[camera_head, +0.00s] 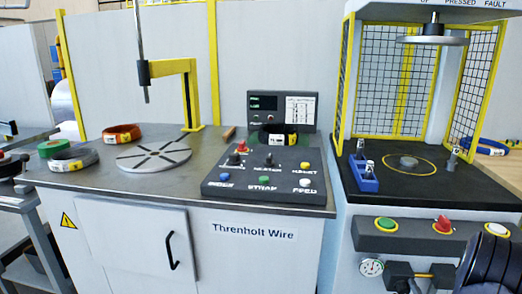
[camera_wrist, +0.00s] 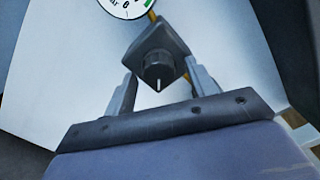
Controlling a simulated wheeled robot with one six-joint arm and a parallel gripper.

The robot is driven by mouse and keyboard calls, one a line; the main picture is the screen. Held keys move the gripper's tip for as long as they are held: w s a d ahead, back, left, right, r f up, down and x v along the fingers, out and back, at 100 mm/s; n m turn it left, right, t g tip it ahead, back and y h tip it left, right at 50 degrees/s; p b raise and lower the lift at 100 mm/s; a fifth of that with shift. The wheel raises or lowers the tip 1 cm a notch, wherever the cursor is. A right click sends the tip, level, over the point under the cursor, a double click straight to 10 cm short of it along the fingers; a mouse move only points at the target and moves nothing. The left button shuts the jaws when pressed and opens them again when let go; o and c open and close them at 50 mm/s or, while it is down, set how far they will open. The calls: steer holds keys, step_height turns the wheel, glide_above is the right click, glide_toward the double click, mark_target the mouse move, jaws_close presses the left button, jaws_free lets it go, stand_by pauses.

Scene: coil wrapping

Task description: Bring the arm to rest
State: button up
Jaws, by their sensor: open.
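My gripper (camera_wrist: 160,72) is open in the wrist view, with one grey finger on each side of a black knob (camera_wrist: 158,66). The knob has a white pointer line and sits on a dark diamond-shaped block. I see gaps between the fingers and the knob, but cannot tell how far in front of it the fingertips are. In the head view my gripper cannot be made out. A dark rounded part at the lower right edge seems to be my arm.
A pressure gauge (camera_head: 371,267) hangs by dark valve blocks under the press's button panel (camera_head: 400,236). The press table (camera_head: 430,194) holds a blue bin (camera_head: 364,182). At left, the wrapping bench (camera_head: 100,176) carries a slotted turntable (camera_head: 154,155), coils and a control box (camera_head: 265,172).

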steer(key=n+b, duration=0.1)
steer(key=n, duration=0.4)
steer(key=n+b, duration=0.1)
steer(key=n, duration=0.3)
steer(key=shift+r+n+b, duration=0.1)
steer(key=shift+n+b, duration=0.25)
steer(key=shift+n, duration=0.05)
steer(key=n, duration=0.4)
steer(key=shift+r+n+b, duration=0.1)
steer(key=shift+n+b, duration=0.25)
steer(key=shift+n, duration=0.05)
steer(key=n, duration=0.4)
steer(key=shift+a+n, duration=0.1)
steer(key=shift+n, duration=0.2)
steer(key=shift+a, duration=0.1)
